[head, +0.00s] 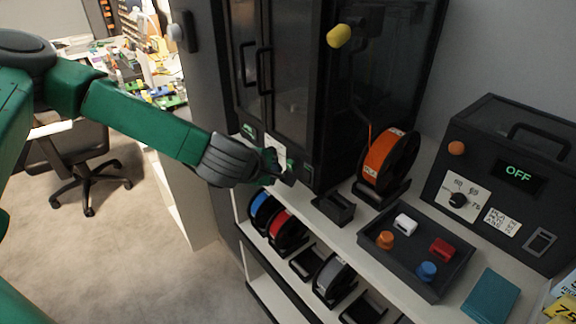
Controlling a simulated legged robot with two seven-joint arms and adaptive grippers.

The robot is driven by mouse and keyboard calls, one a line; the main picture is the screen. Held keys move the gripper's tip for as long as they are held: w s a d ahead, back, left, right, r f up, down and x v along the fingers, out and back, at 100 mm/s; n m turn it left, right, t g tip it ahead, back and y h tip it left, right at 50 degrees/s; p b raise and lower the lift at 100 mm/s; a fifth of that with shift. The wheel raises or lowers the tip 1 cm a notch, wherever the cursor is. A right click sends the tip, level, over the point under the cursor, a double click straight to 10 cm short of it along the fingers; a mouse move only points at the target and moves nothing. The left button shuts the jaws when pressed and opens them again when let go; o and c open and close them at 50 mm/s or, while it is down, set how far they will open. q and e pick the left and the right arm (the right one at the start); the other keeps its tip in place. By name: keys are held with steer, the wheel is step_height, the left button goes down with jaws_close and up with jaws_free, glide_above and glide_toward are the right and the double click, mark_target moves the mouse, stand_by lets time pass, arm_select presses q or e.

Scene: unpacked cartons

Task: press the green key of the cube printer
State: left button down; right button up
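The cube printer (305,70) is the tall black cabinet with glazed doors and handles, standing on the white shelf unit. Its lower front strip carries a small green-lit patch (249,131) at the left, a white label and some green marks farther right. My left arm reaches in from the left, and its gripper (284,172) is at this lower strip, right in front of the panel. The gripper hides part of the panel. I cannot tell which mark is the green key, whether the fingers touch it, or whether they are open. My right gripper is out of view.
An orange filament spool (387,162) stands right of the printer. A dark tray (415,250) holds small coloured parts. A black box (510,180) reading OFF is farther right, near a teal book (491,296). More spools sit on the lower shelf. An office chair (84,165) is at left.

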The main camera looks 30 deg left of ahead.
arm_select(q)
steer(key=shift+d+r, duration=0.1)
steer(key=shift+d, duration=0.3)
steer(key=shift+d+r, duration=0.1)
steer(key=shift+d, duration=0.25)
steer(key=shift+a+f, duration=0.2)
steer(key=shift+a, duration=0.5)
steer(key=shift+w+d+r, duration=0.1)
steer(key=shift+d+r, duration=0.1)
steer(key=shift+d, duration=0.35)
steer(key=shift+w+a, duration=0.15)
steer(key=shift+w, duration=0.1)
steer(key=shift+a+f, duration=0.1)
steer(key=shift+a, duration=0.2)
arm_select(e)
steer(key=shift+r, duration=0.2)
arm_select(q)
steer(key=shift+w+d, duration=0.15)
steer(key=shift+d, duration=0.25)
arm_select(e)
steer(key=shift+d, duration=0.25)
